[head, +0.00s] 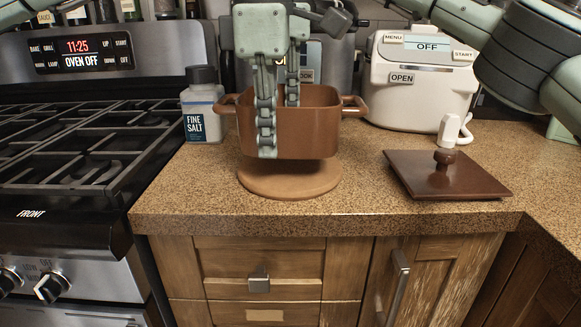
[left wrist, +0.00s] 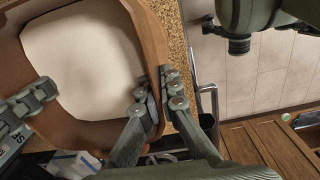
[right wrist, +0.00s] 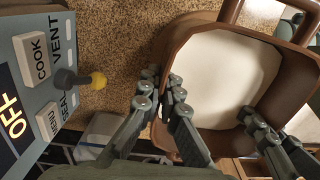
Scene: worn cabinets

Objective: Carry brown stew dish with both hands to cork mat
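The brown stew dish (head: 310,137) is an open, squarish pot with two side handles and a pale inside bottom. It looks level. The round cork mat (head: 290,185) shows below and in front of it on the counter; its rear is hidden, and I cannot tell the gap between them. My left gripper (head: 278,125) comes down at the dish's front wall, its fingers on both sides of the wall in the left wrist view (left wrist: 158,92). My right gripper (right wrist: 162,95) has its fingers on both sides of the opposite wall in the right wrist view.
A brown lid (head: 430,180) with a knob lies at the right. A fine salt jar (head: 202,110) stands left of the dish, near the stove (head: 80,150). A white cooker (head: 415,85) stands behind at the right. The counter between dish and lid is clear.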

